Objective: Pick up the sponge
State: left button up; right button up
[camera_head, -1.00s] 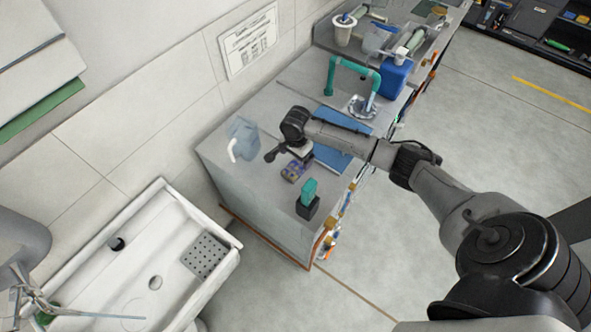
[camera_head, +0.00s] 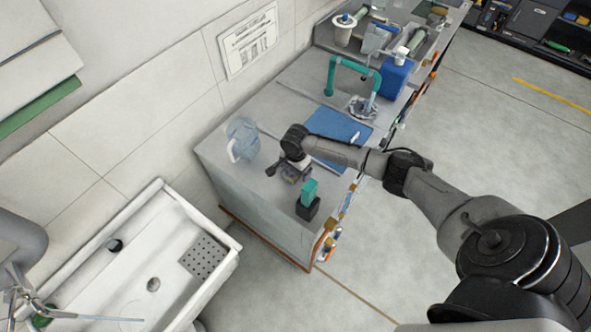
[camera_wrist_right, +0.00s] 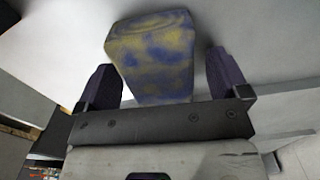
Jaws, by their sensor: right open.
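The sponge (camera_wrist_right: 152,52), a block mottled yellow and blue-purple, lies between the two dark fingers of my right gripper (camera_wrist_right: 163,80) in the right wrist view. The fingers stand apart, with a gap showing on each side of the sponge. In the head view my right gripper (camera_head: 289,171) is over the near end of the grey counter (camera_head: 247,182) and hides most of the sponge. My left gripper is not in view.
A clear blue jug (camera_head: 241,138) stands left of the gripper. A teal object in a black holder (camera_head: 308,207) stands close on its near right. A blue mat (camera_head: 340,127) lies behind. A white sink (camera_head: 180,285) is at lower left.

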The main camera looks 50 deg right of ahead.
jog(key=c, duration=1)
jog(key=shift+r, duration=0.55)
notch_tip(320, 180, up, 3)
jog(key=shift+f+p, duration=0.1)
jog(key=shift+p, duration=0.3)
jog(key=shift+s+d+r+p, duration=0.3)
jog(key=shift+s+d+r, duration=0.35)
jog(key=shift+s+r, duration=0.9)
jog(key=shift+s+d+r+p, duration=0.3)
jog(key=shift+s+d+r, duration=0.4)
jog(key=shift+s, duration=1.4)
jog(key=shift+s+d+r+p, duration=0.3)
jog(key=shift+s+d+r, duration=0.25)
jog(key=shift+s+r, duration=1.05)
jog(key=shift+s+f, duration=0.25)
jog(key=shift+f, duration=0.05)
